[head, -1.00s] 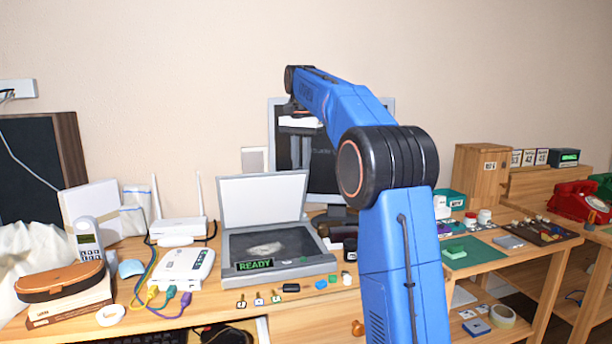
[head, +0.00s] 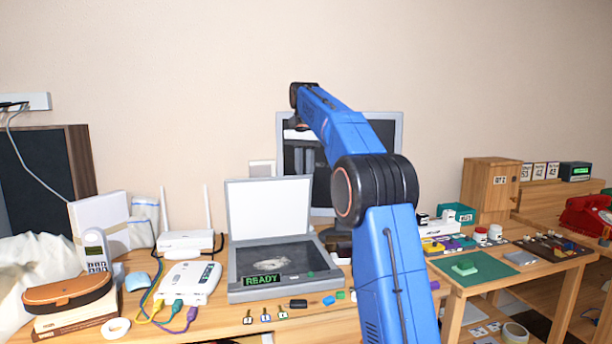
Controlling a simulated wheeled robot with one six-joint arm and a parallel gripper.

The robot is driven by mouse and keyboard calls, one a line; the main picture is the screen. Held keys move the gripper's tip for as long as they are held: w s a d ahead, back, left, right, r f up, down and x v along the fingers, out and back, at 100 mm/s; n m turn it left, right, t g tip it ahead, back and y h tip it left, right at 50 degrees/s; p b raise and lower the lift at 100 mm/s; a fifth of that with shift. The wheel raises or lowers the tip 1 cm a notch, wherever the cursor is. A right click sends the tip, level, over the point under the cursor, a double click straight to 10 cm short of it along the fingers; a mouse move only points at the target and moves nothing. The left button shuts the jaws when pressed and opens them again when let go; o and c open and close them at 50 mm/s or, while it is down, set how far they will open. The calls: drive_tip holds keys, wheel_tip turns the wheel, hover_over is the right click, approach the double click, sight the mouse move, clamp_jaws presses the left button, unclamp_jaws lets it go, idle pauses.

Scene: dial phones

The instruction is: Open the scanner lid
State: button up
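The grey scanner (head: 236,297) stands on the wooden desk in the head view. Its lid (head: 268,207) is up, standing nearly upright at the back, with its white inner side showing. The dark glass bed (head: 300,258) is exposed, with a pale blurred shape on it. A green READY display is lit on its front. My gripper (head: 300,160) hangs from my blue arm above and behind the lid in the picture, in front of the monitor. It looks apart from the lid. Its fingers are small and dark, and their gap is unclear.
A monitor (head: 385,128) stands behind the scanner. A white router (head: 186,243) and a white box with coloured cables (head: 190,283) are to its left. Small coloured pieces lie along the front edge. A side table with a green mat (head: 480,270) is to the right.

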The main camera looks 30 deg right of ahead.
drive_tip(key=o, duration=0.4)
drive_tip(key=shift+w+a+f, duration=0.3)
drive_tip(key=shift+a+f, duration=0.2)
drive_tip(key=shift+a, duration=0.1)
drive_tip(key=shift+s+d, duration=0.15)
drive_tip(key=shift+d, duration=0.1)
drive_tip(key=shift+s, duration=0.1)
